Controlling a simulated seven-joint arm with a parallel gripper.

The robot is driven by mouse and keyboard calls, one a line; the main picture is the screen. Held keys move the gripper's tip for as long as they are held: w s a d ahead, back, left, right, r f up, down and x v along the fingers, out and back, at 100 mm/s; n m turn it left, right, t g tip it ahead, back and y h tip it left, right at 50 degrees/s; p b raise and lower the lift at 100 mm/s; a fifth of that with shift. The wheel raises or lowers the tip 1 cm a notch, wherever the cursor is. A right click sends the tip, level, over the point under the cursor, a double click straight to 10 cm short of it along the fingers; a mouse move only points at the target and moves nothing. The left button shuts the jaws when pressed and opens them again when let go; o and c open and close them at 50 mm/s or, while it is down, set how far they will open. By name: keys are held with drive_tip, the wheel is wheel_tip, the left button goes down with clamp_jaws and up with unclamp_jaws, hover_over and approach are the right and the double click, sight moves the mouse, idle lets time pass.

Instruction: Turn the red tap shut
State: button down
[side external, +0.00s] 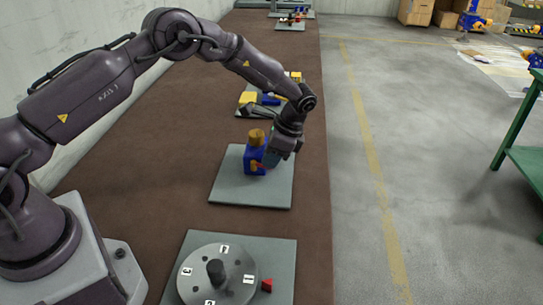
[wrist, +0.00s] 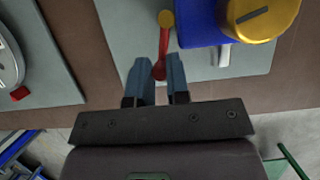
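The red tap handle (wrist: 163,45) is a thin red lever in the wrist view, with an orange round pivot at its top end and a rounded red tip at its lower end. It sits beside a blue block (wrist: 202,22) topped by a yellow knob (wrist: 262,14). My gripper (wrist: 156,62) is open, its two blue-grey fingers on either side of the lever's tip. The tip looks close to the left finger; I cannot tell if they touch. In the side view, my gripper (side external: 274,160) is low beside the blue block (side external: 254,160), hiding most of the lever.
The block stands on a grey plate (side external: 225,185) on the brown bench. A nearer plate carries a round numbered dial (side external: 238,270) with a red pointer (side external: 267,285). A farther plate holds yellow and blue parts (side external: 248,97). A short pale lever (wrist: 225,55) projects under the yellow knob.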

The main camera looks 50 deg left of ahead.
drive_tip(key=shift+w+a+n+g+h, duration=0.2)
drive_tip(key=shift+w+n+h, duration=0.1)
drive_tip(key=shift+n, duration=0.5)
drive_tip(key=shift+w+a+n+g+h, duration=0.1)
drive_tip(key=shift+w+a+n+h, duration=0.15)
drive_tip(key=shift+n, duration=0.55)
drive_tip(key=c, duration=1.1)
unclamp_jaws()
drive_tip(key=v, duration=1.3)
drive_tip(key=shift+d, duration=0.1)
